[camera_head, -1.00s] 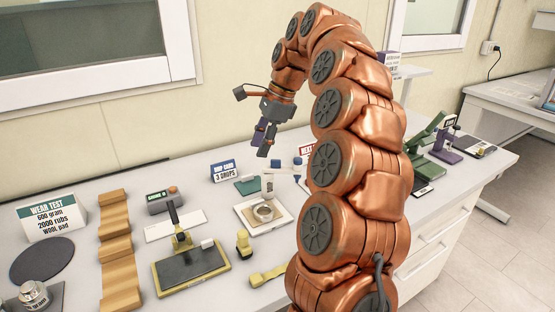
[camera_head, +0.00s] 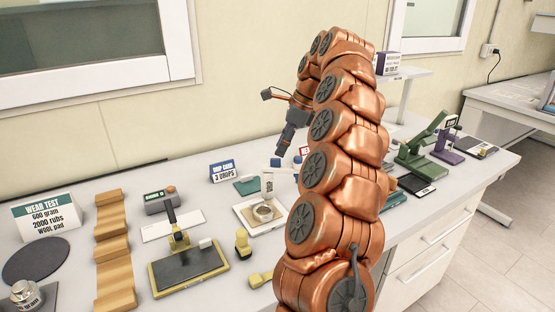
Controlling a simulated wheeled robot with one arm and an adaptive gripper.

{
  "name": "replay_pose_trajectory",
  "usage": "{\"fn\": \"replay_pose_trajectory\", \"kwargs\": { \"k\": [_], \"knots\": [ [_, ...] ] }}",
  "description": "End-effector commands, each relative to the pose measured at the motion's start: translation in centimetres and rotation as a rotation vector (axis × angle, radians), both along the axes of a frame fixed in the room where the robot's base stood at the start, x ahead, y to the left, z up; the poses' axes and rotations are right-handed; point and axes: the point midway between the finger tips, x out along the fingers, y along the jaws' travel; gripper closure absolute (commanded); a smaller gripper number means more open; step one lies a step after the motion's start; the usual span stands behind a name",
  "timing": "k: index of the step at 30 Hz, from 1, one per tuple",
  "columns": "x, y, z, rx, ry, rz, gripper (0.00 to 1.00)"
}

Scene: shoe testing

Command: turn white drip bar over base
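A white tray-like base (camera_head: 244,209) sits on the bench near the middle, holding a tan square with a round ring (camera_head: 263,212) on it. A slim pale upright piece (camera_head: 267,184) stands at the back of this base; I cannot tell for sure whether it is the white drip bar. My gripper (camera_head: 280,150) hangs pointing down, above and slightly right of the upright piece, seemingly apart from it. Its fingers look close together and are seen edge-on, so their opening is unclear. My arm hides the bench right of the base.
A "DRIP CARD 3 DROPS" sign (camera_head: 223,171) and a green pad (camera_head: 246,186) stand behind the base. A yellow-edged dark plate with a handle (camera_head: 187,268) and a yellow block (camera_head: 243,243) are in front left. A green press (camera_head: 420,145) stands at the right.

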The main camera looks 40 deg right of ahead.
Motion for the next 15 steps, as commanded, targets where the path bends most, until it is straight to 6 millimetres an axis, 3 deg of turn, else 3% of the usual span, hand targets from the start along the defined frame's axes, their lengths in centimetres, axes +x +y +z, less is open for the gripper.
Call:
{"fn": "replay_pose_trajectory", "kwargs": {
  "k": [15],
  "knots": [
    [0.9,1.2,-3.3,0.000,0.000,0.003,0.62]
  ]
}}
